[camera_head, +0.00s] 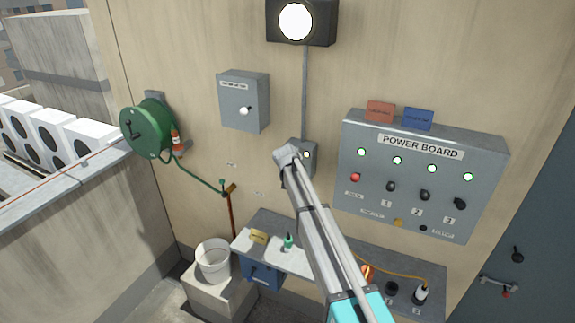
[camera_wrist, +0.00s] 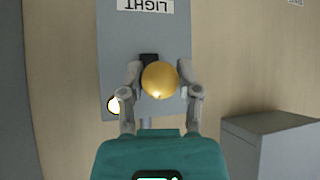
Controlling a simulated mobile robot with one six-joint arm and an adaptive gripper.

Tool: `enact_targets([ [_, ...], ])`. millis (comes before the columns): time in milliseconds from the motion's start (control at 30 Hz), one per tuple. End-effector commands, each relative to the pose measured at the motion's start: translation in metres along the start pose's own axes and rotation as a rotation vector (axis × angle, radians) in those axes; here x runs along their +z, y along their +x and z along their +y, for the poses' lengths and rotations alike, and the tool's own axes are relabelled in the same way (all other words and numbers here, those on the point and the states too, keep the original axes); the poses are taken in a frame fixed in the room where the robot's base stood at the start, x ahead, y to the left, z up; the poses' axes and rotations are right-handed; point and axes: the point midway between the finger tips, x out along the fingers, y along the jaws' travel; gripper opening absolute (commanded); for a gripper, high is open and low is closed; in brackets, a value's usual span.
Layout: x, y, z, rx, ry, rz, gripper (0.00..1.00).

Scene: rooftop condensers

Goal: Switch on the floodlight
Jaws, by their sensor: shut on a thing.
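The floodlight (camera_head: 296,22) is at the top of the wall in the head view. Its round face glows bright white. A conduit runs down from it to a small grey switch box (camera_head: 309,160), partly hidden by my arm. In the wrist view the box (camera_wrist: 118,45) bears a LIGHT label (camera_wrist: 146,5), seen upside down. My gripper (camera_wrist: 160,82) is shut on a yellow ball knob (camera_wrist: 160,79) at the box's front, one finger on each side. A dark slot (camera_wrist: 149,58) shows behind the knob. A small indicator lamp (camera_wrist: 113,104) on the box is lit.
A power board (camera_head: 420,170) with several lit lamps and knobs is to the right. A grey cabinet (camera_head: 244,100) and green hose reel (camera_head: 148,130) are to the left. A bench (camera_head: 270,235) with small items stands below, beside a white bucket (camera_head: 213,260).

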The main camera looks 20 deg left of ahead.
Motion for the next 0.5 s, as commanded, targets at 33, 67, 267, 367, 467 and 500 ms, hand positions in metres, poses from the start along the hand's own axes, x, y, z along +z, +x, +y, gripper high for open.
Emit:
enact_targets([
  [33, -0.001, 0.001, 0.002, 0.004, -0.002, 0.001, 0.0],
  [67, -0.001, 0.001, 0.001, 0.004, -0.002, 0.001, 0.0],
  [267, 0.001, -0.001, -0.004, 0.0, -0.005, 0.0, 0.71],
  [367, 0.002, -0.002, -0.006, -0.002, -0.006, -0.001, 0.78],
  [467, 0.003, -0.002, -0.008, -0.004, -0.007, -0.001, 0.78],
  [500, 0.003, -0.003, -0.009, -0.004, -0.007, -0.001, 0.78],
])
